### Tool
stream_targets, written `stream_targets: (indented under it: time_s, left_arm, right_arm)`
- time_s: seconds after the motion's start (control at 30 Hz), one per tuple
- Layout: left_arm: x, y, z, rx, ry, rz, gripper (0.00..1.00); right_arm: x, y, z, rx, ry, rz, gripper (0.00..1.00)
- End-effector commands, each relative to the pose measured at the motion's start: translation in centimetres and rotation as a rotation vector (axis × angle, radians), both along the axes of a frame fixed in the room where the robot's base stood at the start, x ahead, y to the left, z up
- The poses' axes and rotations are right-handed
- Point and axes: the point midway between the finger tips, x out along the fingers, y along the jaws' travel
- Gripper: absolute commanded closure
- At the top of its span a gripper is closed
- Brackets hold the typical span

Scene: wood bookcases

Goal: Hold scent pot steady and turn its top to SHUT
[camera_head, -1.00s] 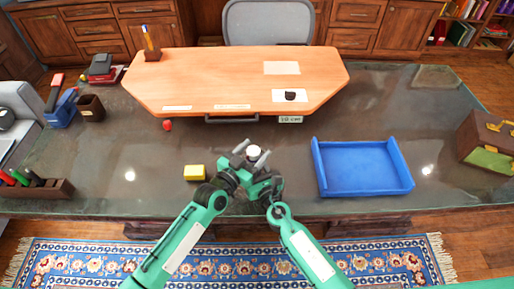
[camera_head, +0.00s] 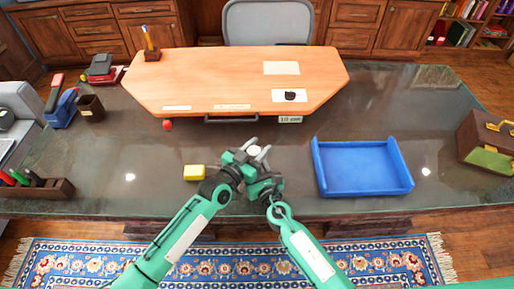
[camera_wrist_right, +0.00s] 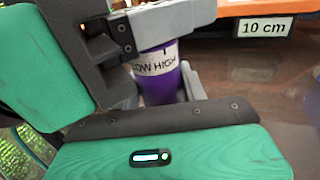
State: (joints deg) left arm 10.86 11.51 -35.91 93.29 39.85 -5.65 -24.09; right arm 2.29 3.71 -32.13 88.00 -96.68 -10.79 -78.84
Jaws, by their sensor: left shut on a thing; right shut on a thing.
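The scent pot shows in the wrist view as a purple body (camera_wrist_right: 164,82) with a white band reading LOW and HIGH and a short dark mark. Its white top (camera_head: 253,150) shows between grey fingers in the head view. My left gripper (camera_head: 256,148) is shut on the pot at its top; a grey finger crosses the pot's upper end in the wrist view. My right gripper (camera_head: 263,170) is shut on the pot's body lower down, its fingers mostly hidden in the head view. The pot looks upright. The word SHUT is not visible.
A yellow block (camera_head: 194,172) lies just left of the grippers. A blue tray (camera_head: 364,190) stands to the right. The wooden desk top (camera_head: 215,85) with a 10 cm label (camera_head: 290,119) is behind.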

Motion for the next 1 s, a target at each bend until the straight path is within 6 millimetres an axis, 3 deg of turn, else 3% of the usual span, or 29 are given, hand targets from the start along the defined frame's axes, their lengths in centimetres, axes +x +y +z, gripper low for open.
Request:
stream_targets:
  time_s: [0.6,1.0]
  left_arm:
    - [-0.4,-0.7,0.39,-0.004,-0.006,-0.214,0.85]
    - [-0.44,-0.41,0.14,-0.004,0.001,-0.236,0.85]
  right_arm:
    - [-0.2,0.4,-0.17,-0.001,0.004,0.009,0.85]
    - [-0.2,0.37,-0.15,-0.001,0.004,0.009,0.85]
